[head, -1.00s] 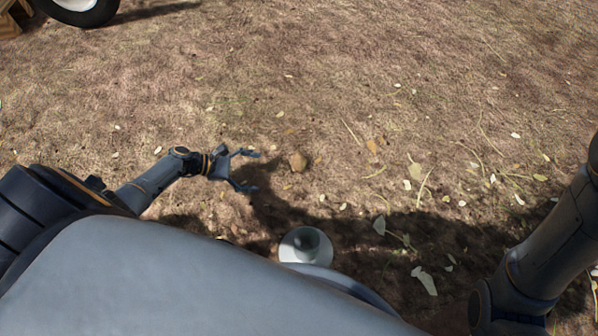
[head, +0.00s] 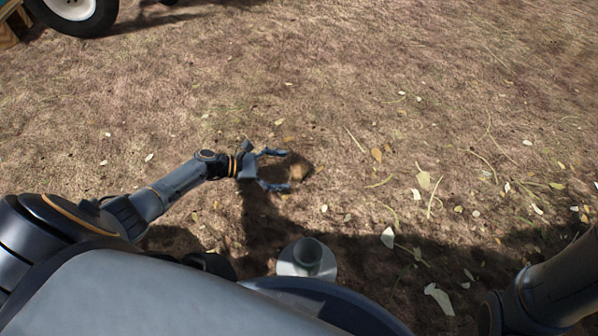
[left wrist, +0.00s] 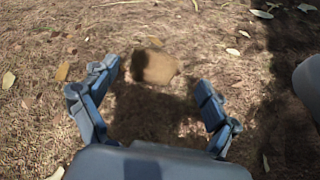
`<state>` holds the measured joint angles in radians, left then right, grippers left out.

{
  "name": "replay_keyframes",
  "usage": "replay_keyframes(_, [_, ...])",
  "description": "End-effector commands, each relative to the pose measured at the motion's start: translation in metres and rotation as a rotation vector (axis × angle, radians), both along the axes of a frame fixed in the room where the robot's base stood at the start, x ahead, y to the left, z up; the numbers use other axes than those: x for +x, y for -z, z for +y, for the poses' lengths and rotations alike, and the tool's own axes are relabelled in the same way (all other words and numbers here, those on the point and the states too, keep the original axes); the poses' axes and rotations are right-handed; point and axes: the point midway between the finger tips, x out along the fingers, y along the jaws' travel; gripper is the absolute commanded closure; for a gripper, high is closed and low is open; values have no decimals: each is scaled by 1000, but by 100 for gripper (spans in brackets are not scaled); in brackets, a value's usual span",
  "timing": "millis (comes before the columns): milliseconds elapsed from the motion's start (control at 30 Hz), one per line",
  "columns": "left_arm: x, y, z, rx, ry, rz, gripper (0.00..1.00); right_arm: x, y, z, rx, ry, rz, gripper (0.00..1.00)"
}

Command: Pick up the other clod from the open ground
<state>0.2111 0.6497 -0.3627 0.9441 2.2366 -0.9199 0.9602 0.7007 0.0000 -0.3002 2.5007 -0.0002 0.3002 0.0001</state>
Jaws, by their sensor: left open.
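A brown clod (head: 299,172) lies on the open ground. My left gripper (head: 289,171) is open, its two fingers pointing right, with the clod at the fingertips. In the left wrist view the clod (left wrist: 154,67) shows just ahead of and between the two open fingers (left wrist: 157,84), partly in shadow. I cannot tell whether either finger touches it. My right arm shows at the right edge of the head view, but its gripper is out of the frame.
Dry ground with scattered pale leaves (head: 388,237) and stems surrounds the clod. A smaller orange-brown piece (head: 376,155) lies to its right. A wheel (head: 72,10) stands at the top left beside a wooden piece (head: 8,30). The ground beyond the clod is clear.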

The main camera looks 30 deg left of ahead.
Motion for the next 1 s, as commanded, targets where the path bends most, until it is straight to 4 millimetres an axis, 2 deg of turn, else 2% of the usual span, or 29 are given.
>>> replay_keyframes(33, [5,7,-4,1,3,-3,13,0,12,0,0,0,0,12])
replay_keyframes(233, [25,15,-21,0,3,-2,13,0,35,0,-1,0,0,12])
replay_keyframes(400, [31,16,-29,0,2,-1,13,0,39,0,-1,0,0,12])
replay_keyframes(600, [31,15,-29,0,0,0,13,0,37,0,-1,0,0,12])
replay_keyframes(933, [31,15,-29,0,0,0,80,0,37,0,0,0,1,12])
replay_keyframes(1000, [31,14,-29,-1,0,-2,81,0,37,0,0,0,1,12])
